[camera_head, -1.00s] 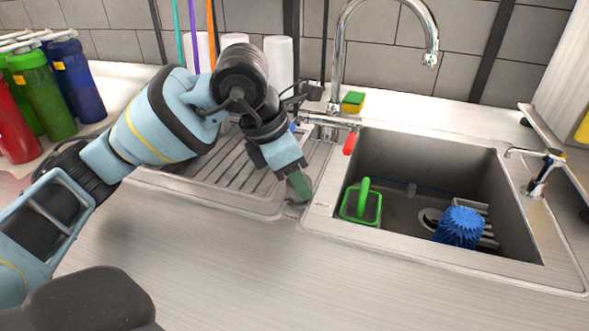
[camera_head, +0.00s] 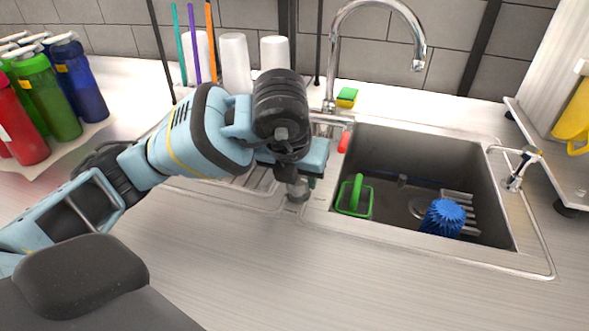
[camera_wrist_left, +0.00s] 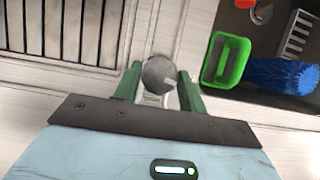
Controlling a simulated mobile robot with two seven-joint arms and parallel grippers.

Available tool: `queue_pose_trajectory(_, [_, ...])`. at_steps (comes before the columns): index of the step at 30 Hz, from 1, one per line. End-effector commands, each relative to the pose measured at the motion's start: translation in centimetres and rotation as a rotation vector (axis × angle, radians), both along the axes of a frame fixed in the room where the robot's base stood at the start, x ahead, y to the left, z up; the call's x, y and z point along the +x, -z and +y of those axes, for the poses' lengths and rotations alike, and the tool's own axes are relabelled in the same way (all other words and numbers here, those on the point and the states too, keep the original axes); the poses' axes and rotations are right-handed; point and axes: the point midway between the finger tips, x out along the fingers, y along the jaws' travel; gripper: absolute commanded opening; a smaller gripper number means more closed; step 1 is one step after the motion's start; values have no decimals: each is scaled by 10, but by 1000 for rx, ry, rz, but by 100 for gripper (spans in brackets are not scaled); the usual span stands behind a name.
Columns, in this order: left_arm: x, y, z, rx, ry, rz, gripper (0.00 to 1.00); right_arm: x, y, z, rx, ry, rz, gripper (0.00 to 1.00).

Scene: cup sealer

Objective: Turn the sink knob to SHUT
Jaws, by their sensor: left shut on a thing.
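The sink knob (camera_head: 298,192) is a round grey metal knob on the counter at the front left corner of the sink basin. In the left wrist view the knob (camera_wrist_left: 160,76) sits between the two green fingers of my left gripper (camera_wrist_left: 158,88), which is shut on it. In the head view my left gripper (camera_head: 300,180) is above the knob, and its fingers are mostly hidden by the wrist. Any marking on the knob is too small to read. My right gripper is not in view.
The sink basin (camera_head: 385,145) holds a green basket (camera_head: 354,200) and a blue brush (camera_head: 443,217). A ribbed drainboard (camera_head: 225,190) lies left. Coloured bottles (camera_head: 60,95) stand far left. The front counter (camera_head: 330,270) is clear.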

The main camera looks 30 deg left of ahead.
Motion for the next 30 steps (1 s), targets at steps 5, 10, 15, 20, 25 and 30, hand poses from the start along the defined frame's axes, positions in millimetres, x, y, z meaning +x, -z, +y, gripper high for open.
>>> queue_pose_trajectory(5, [0, -3, -1, -1, -105, -2, 18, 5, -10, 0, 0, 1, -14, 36])
queue_pose_trajectory(10, [1, -2, -1, -1, -173, -1, 18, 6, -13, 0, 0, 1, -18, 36])
queue_pose_trajectory(15, [1, -1, -1, -1, -207, 0, 18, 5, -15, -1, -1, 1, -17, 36])
queue_pose_trajectory(20, [1, -1, -1, -2, -218, -1, 18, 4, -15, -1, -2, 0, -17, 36])
queue_pose_trajectory(25, [1, 0, -1, -2, -219, -1, 18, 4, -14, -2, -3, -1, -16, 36])
queue_pose_trajectory(30, [1, 0, -1, -2, -219, -1, 45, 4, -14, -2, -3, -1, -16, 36])
